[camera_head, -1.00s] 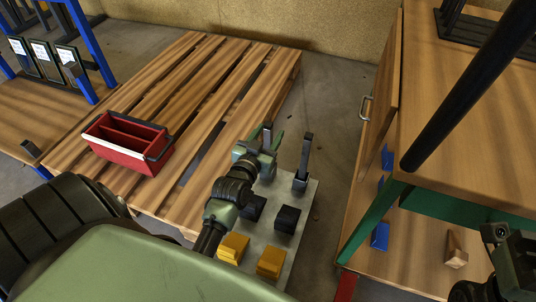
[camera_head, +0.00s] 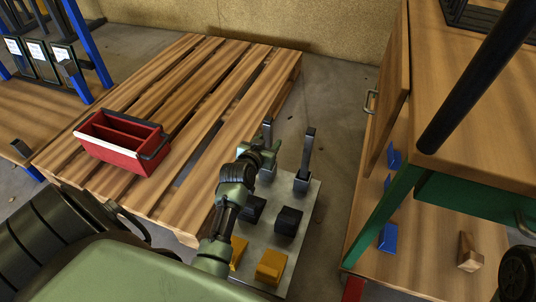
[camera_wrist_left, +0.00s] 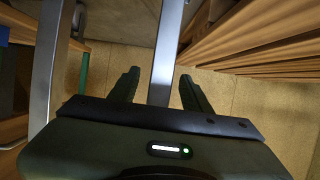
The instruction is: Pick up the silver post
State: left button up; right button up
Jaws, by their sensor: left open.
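Two slim grey-silver posts stand upright in dark sockets on a metal plate. The left post (camera_head: 267,131) is partly hidden behind my left gripper (camera_head: 267,151); the right post (camera_head: 307,153) stands clear to its right. In the left wrist view, my left gripper (camera_wrist_left: 158,78) is open, with one post (camera_wrist_left: 166,45) showing between its two fingers. There are gaps on both sides, and I see no firm contact. Another post (camera_wrist_left: 46,85) runs along the left of that view. My right gripper is not visible in the head view.
The metal plate (camera_head: 262,238) also carries black blocks (camera_head: 288,221) and yellow blocks (camera_head: 271,266). A red tote (camera_head: 112,152) sits on the wooden pallet (camera_head: 221,75) to the left. A wooden workbench (camera_head: 470,95) with green legs stands on the right.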

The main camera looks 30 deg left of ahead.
pick_arm(q)
jog(key=shift+r, duration=0.1)
grip_shut()
